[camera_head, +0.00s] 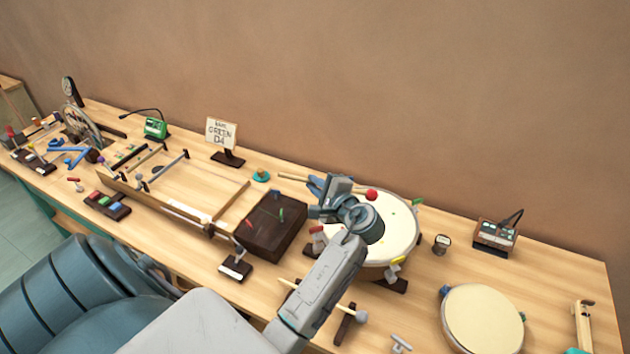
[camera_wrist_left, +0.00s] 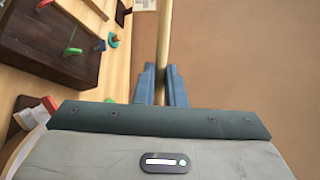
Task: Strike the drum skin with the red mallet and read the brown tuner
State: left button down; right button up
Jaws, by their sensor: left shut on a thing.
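My left gripper (camera_head: 322,186) is shut on the pale wooden handle of the red mallet. The mallet's red head (camera_head: 371,195) shows over the back left part of the drum skin (camera_head: 398,226); I cannot tell whether it touches. The handle sticks out to the left. The left wrist view shows the handle (camera_wrist_left: 164,40) between the two blue fingers (camera_wrist_left: 162,88); the red head is hidden there. The pale round drum skin is partly covered by my left arm. The brown tuner (camera_head: 494,237) stands on the table right of the drum. My right gripper is out of view.
A second pale drum (camera_head: 483,320) lies front right, with a small dark gauge (camera_head: 441,244) between. A dark brown box (camera_head: 275,225) and a sign (camera_head: 221,133) are left of the drum. A green device (camera_head: 155,128) stands far left. The wall is behind.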

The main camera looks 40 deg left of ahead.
pick_arm(q)
notch_tip(320, 180, down, 11)
jog(key=b, duration=0.5)
jog(key=shift+r+b, duration=0.15)
jog(key=shift+b, duration=0.15)
notch_tip(320, 180, up, 9)
jog(key=p, duration=0.8)
jog(key=shift+r+p, duration=0.2)
jog(key=shift+p, duration=0.1)
jog(key=shift+f, duration=0.1)
notch_tip(320, 180, down, 7)
jog(key=w+d+m+y+b, duration=0.2)
jog(key=m+b, duration=0.1)
jog(key=b, duration=0.2)
notch_tip(320, 180, up, 7)
jog(key=p, duration=0.6)
jog(key=shift+a+h+p, duration=0.15)
jog(key=shift+h+p, duration=0.15)
jog(key=shift+w, duration=0.1)
